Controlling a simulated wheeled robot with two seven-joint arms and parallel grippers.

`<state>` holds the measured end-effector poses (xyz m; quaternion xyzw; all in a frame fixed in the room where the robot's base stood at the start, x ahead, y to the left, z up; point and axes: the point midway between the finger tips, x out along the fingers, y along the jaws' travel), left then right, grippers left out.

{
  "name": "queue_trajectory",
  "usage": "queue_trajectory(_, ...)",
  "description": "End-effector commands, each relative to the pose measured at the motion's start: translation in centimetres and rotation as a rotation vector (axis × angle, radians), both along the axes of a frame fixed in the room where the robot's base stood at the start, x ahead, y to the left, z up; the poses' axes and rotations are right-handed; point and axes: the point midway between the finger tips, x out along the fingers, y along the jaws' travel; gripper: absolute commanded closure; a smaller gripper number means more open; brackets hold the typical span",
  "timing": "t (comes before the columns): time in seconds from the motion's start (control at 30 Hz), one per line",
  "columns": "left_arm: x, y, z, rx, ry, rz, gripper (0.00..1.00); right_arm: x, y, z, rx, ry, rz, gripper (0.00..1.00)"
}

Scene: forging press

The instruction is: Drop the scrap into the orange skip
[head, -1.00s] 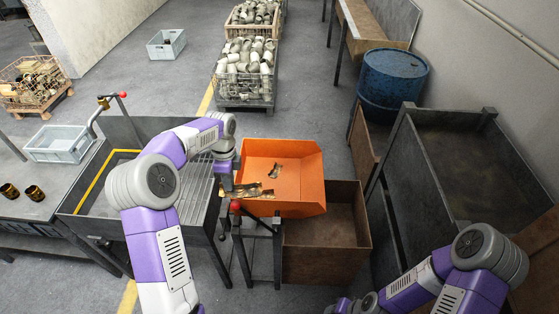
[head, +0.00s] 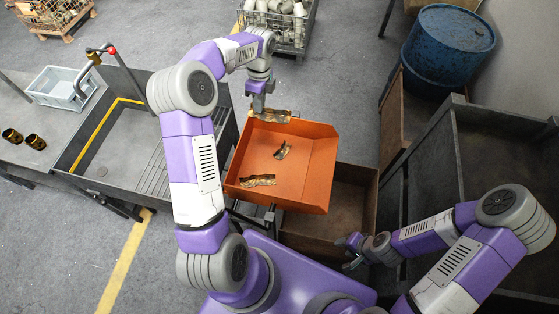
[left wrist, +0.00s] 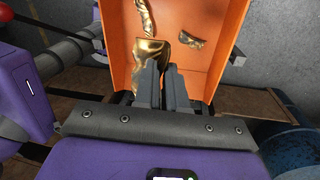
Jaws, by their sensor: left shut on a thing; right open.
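The orange skip (head: 312,180) is an open tray tilted in the middle of the head view. It also shows in the left wrist view (left wrist: 210,72). Two crumpled brassy scrap pieces lie in it, one near the middle (head: 283,150) and one by the near left side (head: 258,182). My left gripper (head: 260,106) is at the skip's far left corner, shut on another brassy scrap piece (head: 278,116). That piece (left wrist: 152,51) shows at the fingertips in the left wrist view, over the skip. My right gripper (head: 350,252) is open and empty, low beside the brown bin.
A brown open bin (head: 350,222) stands right of and below the skip. The grey bench with a slatted grate (head: 157,172) is to the left. A dark walled table (head: 500,170) and blue drum (head: 447,52) are at right. A wire crate (head: 300,35) stands behind.

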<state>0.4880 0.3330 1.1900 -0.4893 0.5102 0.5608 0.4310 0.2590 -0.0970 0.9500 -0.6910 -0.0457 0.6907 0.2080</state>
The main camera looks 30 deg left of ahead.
Motion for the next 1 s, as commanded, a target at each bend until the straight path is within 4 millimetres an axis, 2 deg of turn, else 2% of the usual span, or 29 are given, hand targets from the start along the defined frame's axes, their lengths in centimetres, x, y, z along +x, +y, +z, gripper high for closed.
queue_trajectory(0.33, 0.0, 0.0, -4.4, -0.001, 0.001, 0.001, 1.00, 0.0, 0.0, -2.9, 0.000, -0.001, 0.000, 0.57)
queue_trajectory(0.47, 0.0, 0.0, -5.0, -0.001, 0.000, 0.001, 1.00, 0.0, 0.0, -3.3, 0.000, -0.001, 0.000, 0.57)
queue_trajectory(0.7, 0.0, 0.0, -4.9, -0.001, 0.000, 0.001, 1.00, 0.1, 0.0, -3.2, 0.000, -0.001, 0.000, 0.57)
queue_trajectory(0.73, 0.0, 0.0, -4.8, -0.001, 0.000, 0.001, 0.87, 0.1, 0.0, -3.2, 0.000, -0.001, 0.000, 0.57)
queue_trajectory(0.9, 0.0, 0.0, -4.8, 0.000, 0.000, 0.001, 0.61, 0.1, 0.0, -3.2, 0.000, -0.001, 0.000, 0.57)
queue_trajectory(1.0, 0.0, 0.0, -4.8, 0.000, 0.000, 0.001, 0.60, 0.1, 0.0, -3.2, 0.000, -0.001, 0.000, 0.57)
